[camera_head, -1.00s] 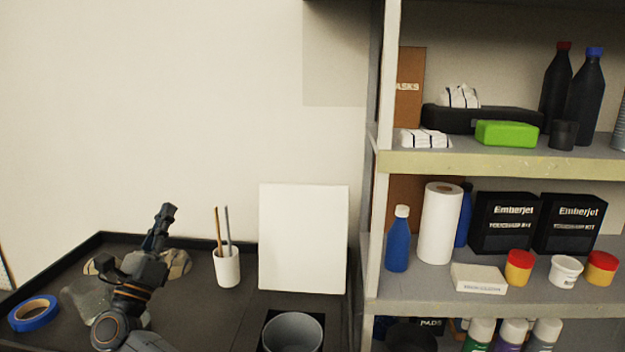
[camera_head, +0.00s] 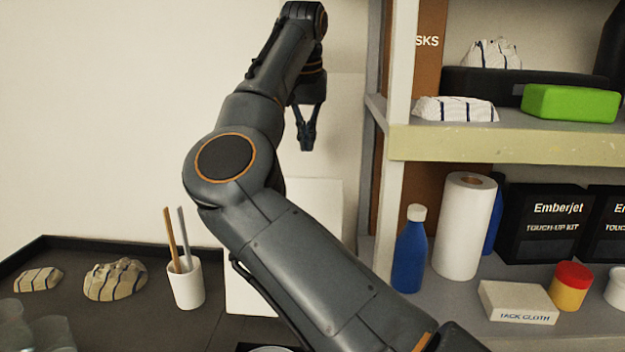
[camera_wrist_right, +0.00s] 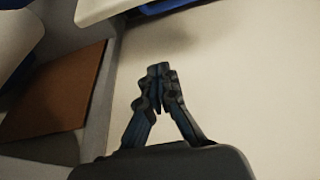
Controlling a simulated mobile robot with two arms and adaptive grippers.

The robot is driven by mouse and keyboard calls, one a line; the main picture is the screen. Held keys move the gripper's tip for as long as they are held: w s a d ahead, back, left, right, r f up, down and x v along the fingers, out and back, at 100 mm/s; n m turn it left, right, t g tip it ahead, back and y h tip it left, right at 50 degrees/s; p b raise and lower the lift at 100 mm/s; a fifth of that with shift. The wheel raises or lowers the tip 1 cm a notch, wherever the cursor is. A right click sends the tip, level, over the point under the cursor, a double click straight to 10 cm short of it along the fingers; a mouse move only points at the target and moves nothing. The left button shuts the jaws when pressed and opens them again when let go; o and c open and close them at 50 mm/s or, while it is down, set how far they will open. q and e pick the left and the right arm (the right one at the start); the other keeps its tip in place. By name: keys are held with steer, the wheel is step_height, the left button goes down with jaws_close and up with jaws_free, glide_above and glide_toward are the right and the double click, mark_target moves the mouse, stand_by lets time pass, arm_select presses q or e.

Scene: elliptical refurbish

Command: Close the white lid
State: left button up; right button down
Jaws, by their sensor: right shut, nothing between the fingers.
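The white lid (camera_head: 322,200) stands upright near the back wall in the head view, with its middle hidden behind my right arm. The rim of a grey round bin (camera_head: 268,349) barely shows below it at the bottom edge. My right gripper (camera_head: 306,146) hangs fingers down, above the lid's top edge in the picture. Whether it is in front of or behind the lid is unclear. In the right wrist view its fingers (camera_wrist_right: 158,72) are together and empty, against a pale, blurred background. My left gripper is out of view.
A white cup with sticks (camera_head: 186,285) stands left of the lid, with two striped cloths (camera_head: 115,280) further left. The shelf post (camera_head: 392,190) rises close right of my right gripper. A blue bottle (camera_head: 410,255) and paper roll (camera_head: 465,230) stand on the shelf.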

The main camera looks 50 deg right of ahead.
mark_target(307, 179)
steer(key=shift+s+a+f+p, duration=0.15)
steer(key=shift+a+f+p, duration=0.2)
steer(key=shift+f, duration=1.05)
steer(key=shift+s+a+f+p, duration=0.15)
steer(key=shift+f+p, duration=0.35)
steer(key=shift+f, duration=0.95)
steer(key=shift+s+a+f+p, duration=0.2)
steer(key=shift+f+p, duration=0.2)
steer(key=shift+f, duration=1)
steer(key=shift+d+f, duration=0.1)
steer(key=shift+d, duration=0.1)
